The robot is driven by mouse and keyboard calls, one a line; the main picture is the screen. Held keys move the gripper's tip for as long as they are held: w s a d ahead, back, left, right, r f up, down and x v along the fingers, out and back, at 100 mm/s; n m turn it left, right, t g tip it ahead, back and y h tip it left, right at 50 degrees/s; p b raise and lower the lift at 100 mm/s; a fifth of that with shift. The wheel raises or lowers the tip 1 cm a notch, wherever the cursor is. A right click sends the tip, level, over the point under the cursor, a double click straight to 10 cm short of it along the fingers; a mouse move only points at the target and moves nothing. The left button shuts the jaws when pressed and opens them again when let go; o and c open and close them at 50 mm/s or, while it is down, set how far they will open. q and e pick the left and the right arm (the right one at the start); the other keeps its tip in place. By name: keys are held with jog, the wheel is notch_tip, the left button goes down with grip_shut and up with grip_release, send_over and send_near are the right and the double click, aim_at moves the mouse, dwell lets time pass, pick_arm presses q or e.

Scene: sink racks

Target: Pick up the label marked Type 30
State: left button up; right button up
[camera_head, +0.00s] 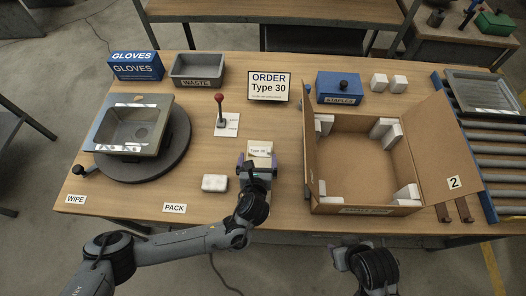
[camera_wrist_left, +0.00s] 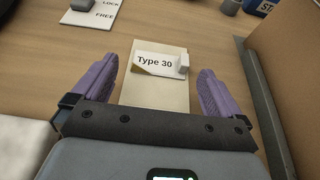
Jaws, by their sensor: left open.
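The label marked Type 30 (camera_wrist_left: 154,62) is a white card with black print, lying on a beige pad or stack (camera_wrist_left: 152,95) in the left wrist view. In the head view the label (camera_head: 258,150) lies on the table, left of the cardboard box. My left gripper (camera_head: 257,161) is open, its purple fingers (camera_wrist_left: 158,82) spread to either side of the beige pad, with nothing between them that is gripped.
An open cardboard box (camera_head: 360,170) with white corner foam stands close on the right. A white block (camera_head: 215,183) lies left of the gripper. A red-knobbed lever (camera_head: 220,112) stands behind left. The order sign (camera_head: 269,86) is at the back.

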aim_at(259, 153)
pick_arm(q)
jog(key=shift+r+b+x, duration=0.2)
jog(key=shift+b+x, duration=1)
jog(key=shift+x, duration=1.55)
jog(key=shift+d, duration=0.1)
jog(key=shift+c, duration=0.2)
jog(key=c, duration=0.8)
jog(key=shift+r, duration=0.1)
